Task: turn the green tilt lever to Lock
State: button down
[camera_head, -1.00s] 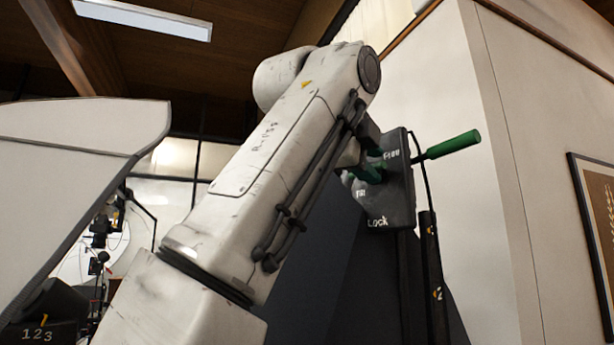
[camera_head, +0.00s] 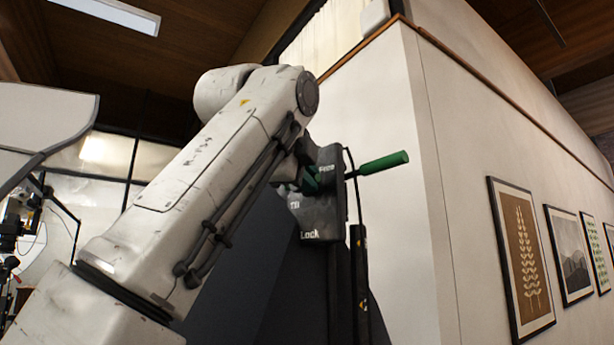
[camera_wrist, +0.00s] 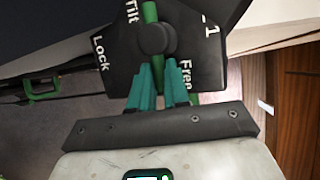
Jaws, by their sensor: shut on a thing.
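The dark lever plate (camera_wrist: 205,45) fills the top of the wrist view, lettered Tilt, Lock and Free. The green tilt lever (camera_wrist: 151,12) crosses its round dark hub, with one green end showing above it. My gripper (camera_wrist: 158,68) has its teal fingers just below the hub, shut on the lever's other end, which they largely hide. The fingers stand between the Lock and Free words, nearer Free. In the head view the plate (camera_head: 322,215) is upright, with Lock at its lower edge. My arm covers its left side and most of the gripper there.
A separate green handle (camera_head: 384,162) sticks out to the right behind the plate. A dark post (camera_head: 359,280) with a cable stands below it. A white wall (camera_head: 395,240) with framed pictures (camera_head: 527,265) is on the right. A white panel (camera_head: 40,120) is at the left.

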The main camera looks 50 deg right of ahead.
jog(key=shift+f, duration=0.15)
